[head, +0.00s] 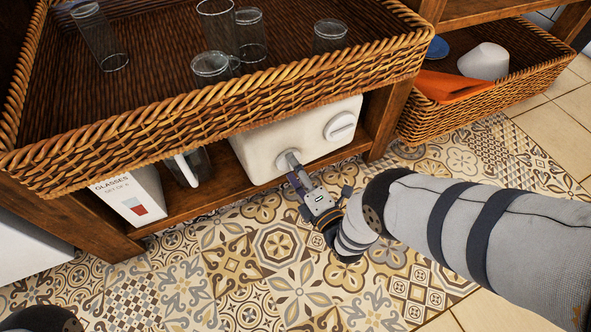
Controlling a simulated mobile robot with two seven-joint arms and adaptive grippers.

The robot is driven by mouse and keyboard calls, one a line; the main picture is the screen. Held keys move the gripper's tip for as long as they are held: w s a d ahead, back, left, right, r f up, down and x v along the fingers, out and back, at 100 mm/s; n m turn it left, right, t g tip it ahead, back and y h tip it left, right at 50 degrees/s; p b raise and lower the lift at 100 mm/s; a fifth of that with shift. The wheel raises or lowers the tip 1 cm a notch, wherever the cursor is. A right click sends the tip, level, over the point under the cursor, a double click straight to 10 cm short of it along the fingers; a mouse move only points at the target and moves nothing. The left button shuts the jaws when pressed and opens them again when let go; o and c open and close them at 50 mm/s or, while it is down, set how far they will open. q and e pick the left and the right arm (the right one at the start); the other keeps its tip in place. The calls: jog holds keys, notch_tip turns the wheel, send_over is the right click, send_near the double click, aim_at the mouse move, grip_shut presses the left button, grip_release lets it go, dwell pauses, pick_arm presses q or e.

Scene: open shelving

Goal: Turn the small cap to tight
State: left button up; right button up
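A white container (262,148) stands on the low shelf under the wicker basket. Its front has a large round cap (340,126) at upper right and a small round cap (283,163) lower and further left. My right gripper (293,165) comes from the lower right, with its fingertips at the small cap and covering part of it. I cannot tell whether the fingers are closed on the cap or only around or against it. My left gripper is out of view.
A wicker basket (230,97) with several glasses overhangs the container. A glasses box (132,196) and a dark jug (188,168) stand left of the container. A wooden post (386,118) is at right. Patterned floor (240,265) lies clear in front.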

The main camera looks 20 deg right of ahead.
jog(key=c, duration=1.2)
jog(key=shift+m, duration=9.8)
jog(key=o, duration=1.2)
